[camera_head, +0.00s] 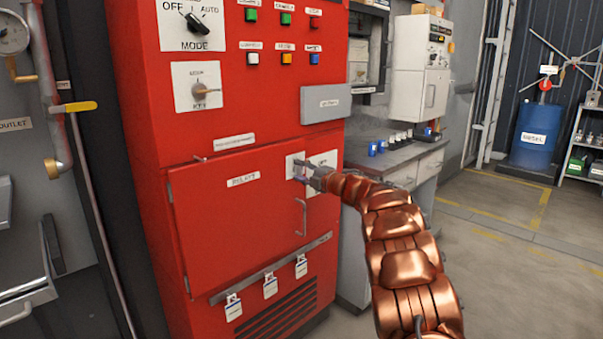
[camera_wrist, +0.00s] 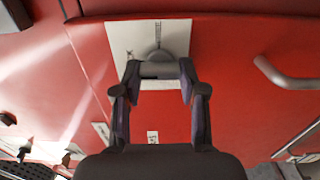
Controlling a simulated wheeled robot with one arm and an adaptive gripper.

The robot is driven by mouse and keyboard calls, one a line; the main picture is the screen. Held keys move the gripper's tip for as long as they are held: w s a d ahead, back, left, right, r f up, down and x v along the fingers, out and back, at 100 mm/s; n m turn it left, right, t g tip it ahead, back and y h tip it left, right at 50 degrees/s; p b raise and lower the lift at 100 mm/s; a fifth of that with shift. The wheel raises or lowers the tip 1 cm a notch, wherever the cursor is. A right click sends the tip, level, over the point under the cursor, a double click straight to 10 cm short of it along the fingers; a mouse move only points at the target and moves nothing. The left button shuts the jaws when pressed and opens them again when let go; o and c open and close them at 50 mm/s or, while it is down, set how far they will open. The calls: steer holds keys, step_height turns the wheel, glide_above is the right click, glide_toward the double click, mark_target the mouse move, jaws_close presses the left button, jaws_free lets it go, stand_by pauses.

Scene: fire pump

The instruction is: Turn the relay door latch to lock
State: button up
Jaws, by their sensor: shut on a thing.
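The red relay door (camera_head: 235,215) is the lower door of the red cabinet, labelled RELAYS, and looks closed. Its latch sits on a white plate (camera_head: 291,163) at the door's upper right. In the wrist view, the latch (camera_wrist: 158,60) has a round grey base, and a grey bar lies crosswise over the white plate (camera_wrist: 120,38). My gripper (camera_wrist: 159,72) has its two fingers on either end of the bar and is shut on it. In the head view, my gripper (camera_head: 309,176) reaches the latch from the right and partly hides it. The plate's lettering is too small to read.
A metal door handle (camera_head: 301,217) stands out below the latch; it also shows in the wrist view (camera_wrist: 287,76). A rail with several hanging tags (camera_head: 270,287) runs beneath the door. A grey counter (camera_head: 385,155) stands right of the cabinet. The floor (camera_head: 505,235) at right is clear.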

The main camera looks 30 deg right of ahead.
steer(key=o, duration=1.1)
steer(key=shift+o, duration=0.2)
steer(key=v, duration=1.2)
steer(key=shift+r, duration=0.1)
